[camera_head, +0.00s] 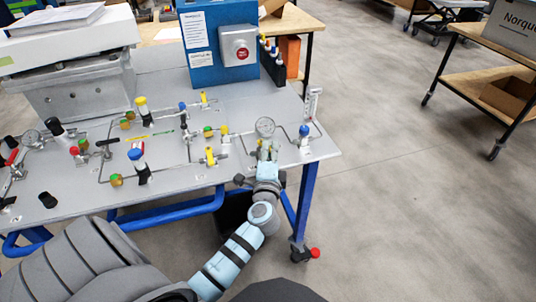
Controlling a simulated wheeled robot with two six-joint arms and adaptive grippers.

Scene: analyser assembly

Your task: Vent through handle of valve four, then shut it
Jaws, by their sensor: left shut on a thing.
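A blue-topped fitting (304,131) is to the right of the gripper. My right gripper is not in view.
A blue box with a red button (242,53) stands at the back of the table. A large grey instrument (75,75) fills the back left. The table's right edge is close to my gripper. Open floor (400,190) lies right, with a wooden-shelved cart (495,80) beyond.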

